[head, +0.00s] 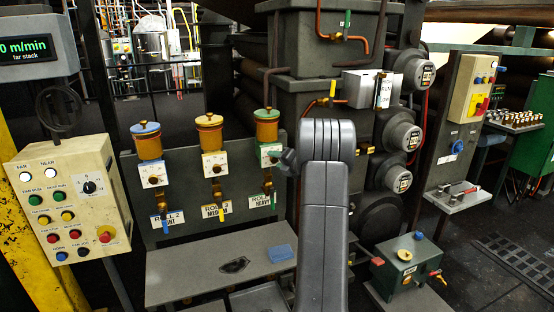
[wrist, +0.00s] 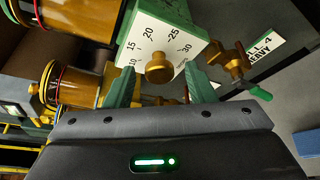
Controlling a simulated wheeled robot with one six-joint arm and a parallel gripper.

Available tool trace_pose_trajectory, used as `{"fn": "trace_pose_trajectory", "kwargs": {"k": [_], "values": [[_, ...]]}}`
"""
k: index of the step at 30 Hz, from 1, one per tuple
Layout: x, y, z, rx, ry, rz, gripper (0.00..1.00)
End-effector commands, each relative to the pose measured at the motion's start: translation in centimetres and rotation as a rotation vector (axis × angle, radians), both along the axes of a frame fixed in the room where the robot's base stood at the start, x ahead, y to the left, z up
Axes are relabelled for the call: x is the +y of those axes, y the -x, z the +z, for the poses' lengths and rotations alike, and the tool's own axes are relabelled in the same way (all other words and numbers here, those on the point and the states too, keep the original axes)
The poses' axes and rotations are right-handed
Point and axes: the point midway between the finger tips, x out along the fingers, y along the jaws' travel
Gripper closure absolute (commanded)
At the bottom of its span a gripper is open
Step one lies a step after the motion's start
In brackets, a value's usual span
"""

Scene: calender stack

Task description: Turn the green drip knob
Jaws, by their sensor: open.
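The green drip unit has a green-topped amber cup (head: 267,125) and a white dial plate, third from left on the panel in the head view. In the wrist view its green block (wrist: 182,22) carries the white dial (wrist: 140,40) with numbers from 10 to 30. The brass drip knob (wrist: 159,68) sticks out of the dial. My gripper (wrist: 158,76) is open, with one green finger on either side of the knob in the picture. No contact shows, and I cannot tell how deep the knob sits between them. In the head view my arm hides most of the gripper.
A brass valve with a green lever (wrist: 260,92) sits right of the dial in the wrist view, beside the HEAVY label (wrist: 264,46). Yellow-topped (head: 209,120) and blue-topped (head: 146,128) drip units stand to the left. A grey shelf (head: 200,270) holding a blue block (head: 281,253) lies below.

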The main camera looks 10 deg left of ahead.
Motion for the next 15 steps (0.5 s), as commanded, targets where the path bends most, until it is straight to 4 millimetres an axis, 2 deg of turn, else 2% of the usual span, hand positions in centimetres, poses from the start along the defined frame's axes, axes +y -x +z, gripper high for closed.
{"fn": "trace_pose_trajectory", "kwargs": {"k": [11, 15], "values": [[0.49, -0.32, -0.13, 0.000, 0.000, 0.000, 0.50], [0.47, -0.32, -0.12, 0.000, 0.000, 0.000, 0.78]]}}
